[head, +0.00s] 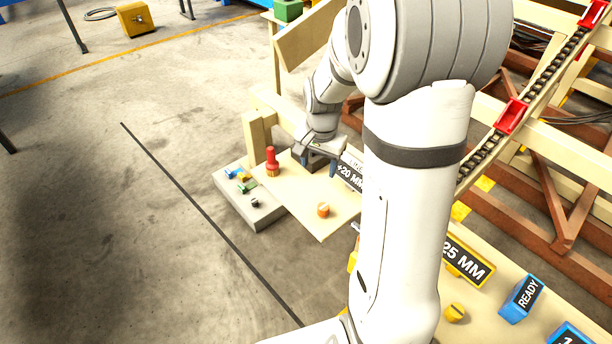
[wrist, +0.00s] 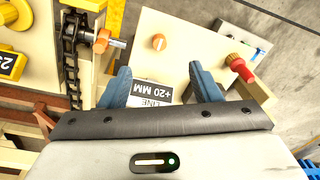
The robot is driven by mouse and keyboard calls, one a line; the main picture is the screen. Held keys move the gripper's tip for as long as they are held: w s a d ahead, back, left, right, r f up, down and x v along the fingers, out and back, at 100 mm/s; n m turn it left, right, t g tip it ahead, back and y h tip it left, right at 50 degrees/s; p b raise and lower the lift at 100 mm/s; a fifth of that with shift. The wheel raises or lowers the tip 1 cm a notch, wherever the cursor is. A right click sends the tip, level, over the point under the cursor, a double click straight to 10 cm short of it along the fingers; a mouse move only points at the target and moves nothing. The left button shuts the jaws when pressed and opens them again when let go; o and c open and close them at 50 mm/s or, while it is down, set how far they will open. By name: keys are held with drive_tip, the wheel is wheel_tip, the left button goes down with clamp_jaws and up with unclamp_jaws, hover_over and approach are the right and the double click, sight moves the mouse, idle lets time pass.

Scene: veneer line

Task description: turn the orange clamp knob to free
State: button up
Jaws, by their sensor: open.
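A round orange knob (head: 323,210) with a pale line across its top sits on a beige board (head: 320,228). The knob also shows in the wrist view (wrist: 159,42), beyond my fingertips. A second orange knob (wrist: 103,40) with a metal threaded rod sits beside the chain at upper left in the wrist view; my arm hides it in the head view. I cannot tell which one is the clamp knob. My gripper (wrist: 162,80) is open and empty, its blue fingers apart over the "+20 MM" label (wrist: 152,92). It touches neither knob. It also shows in the head view (head: 322,165).
A red peg (head: 271,160) with a yellowish base stands at the board's far left corner. A grey tray (head: 262,213) holds small coloured parts. A chain (wrist: 72,50) runs beside the board. A yellow knob (head: 455,313) and blue "READY" block (head: 521,299) lie at right.

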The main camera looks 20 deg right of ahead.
sight(323, 207)
drive_tip(key=w+d+f+m+b, duration=0.1)
drive_tip(key=w+f, duration=0.1)
drive_tip(key=f, duration=0.4)
drive_tip(key=w+d+f+m+b, duration=0.2)
drive_tip(key=f, duration=0.5)
drive_tip(key=w+d+f+m+g+b, duration=0.1)
drive_tip(key=w+f, duration=0.1)
drive_tip(key=f, duration=0.4)
drive_tip(key=shift+d+f+m+b, duration=0.25)
drive_tip(key=shift+d+m+b, duration=0.05)
drive_tip(key=shift+b, duration=0.05)
wheel_tip(323, 207, down, 8)
drive_tip(key=shift+r+b, duration=0.15)
drive_tip(key=shift+b, duration=0.25)
drive_tip(key=c, duration=0.9)
drive_tip(key=shift+a, duration=0.2)
drive_tip(key=shift+c, duration=0.5)
drive_tip(key=shift+d, duration=0.15)
